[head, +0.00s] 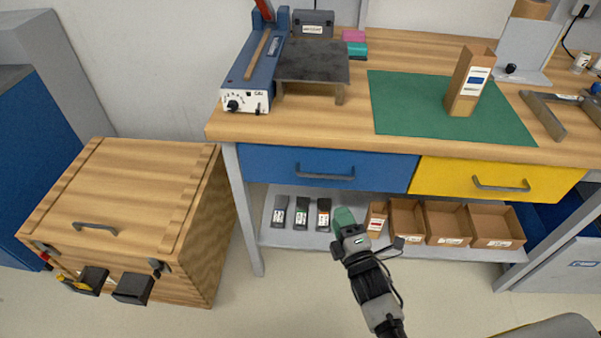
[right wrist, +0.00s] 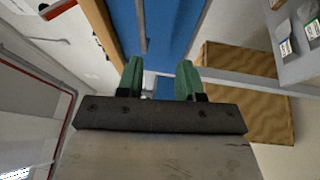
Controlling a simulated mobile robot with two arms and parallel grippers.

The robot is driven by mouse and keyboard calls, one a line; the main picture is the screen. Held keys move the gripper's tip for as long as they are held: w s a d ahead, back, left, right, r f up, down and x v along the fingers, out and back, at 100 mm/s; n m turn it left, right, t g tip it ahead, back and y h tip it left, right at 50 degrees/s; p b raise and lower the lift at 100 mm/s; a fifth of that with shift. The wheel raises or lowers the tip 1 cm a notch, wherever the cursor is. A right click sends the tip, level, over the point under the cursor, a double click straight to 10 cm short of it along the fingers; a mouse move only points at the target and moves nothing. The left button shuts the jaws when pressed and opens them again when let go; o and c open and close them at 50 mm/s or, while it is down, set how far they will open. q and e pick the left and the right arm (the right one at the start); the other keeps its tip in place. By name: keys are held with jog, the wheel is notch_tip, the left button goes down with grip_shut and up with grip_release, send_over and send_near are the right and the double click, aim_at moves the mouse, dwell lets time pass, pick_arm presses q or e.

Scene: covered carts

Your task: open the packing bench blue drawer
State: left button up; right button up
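The packing bench's blue drawer (head: 265,165) is shut, its front level with the yellow drawer beside it. The blue drawer front (right wrist: 172,30) and the handle (right wrist: 141,25) show beyond the fingertips. My left gripper is not in view.
The yellow drawer (head: 450,178) is on the right. A lower shelf (head: 290,236) holds several small devices and open cardboard boxes (head: 447,226). A wooden chest (head: 130,200) stands to the left. A green mat (head: 400,110) and a cardboard holder (head: 470,82) are on the bench top.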

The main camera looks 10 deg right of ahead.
aim_at(326, 176)
jog(key=shift+n+t, duration=0.4)
jog(key=w+r, duration=0.2)
jog(key=w, duration=0.1)
jog(key=w+r, duration=0.1)
jog(key=shift+w+a, duration=0.2)
jog(key=shift+w, duration=0.1)
jog(key=x, duration=0.6)
jog(key=shift+w+a, duration=0.1)
jog(key=shift+w, duration=0.15)
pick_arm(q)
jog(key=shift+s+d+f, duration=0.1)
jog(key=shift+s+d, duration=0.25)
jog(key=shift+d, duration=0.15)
pick_arm(e)
grip_shut()
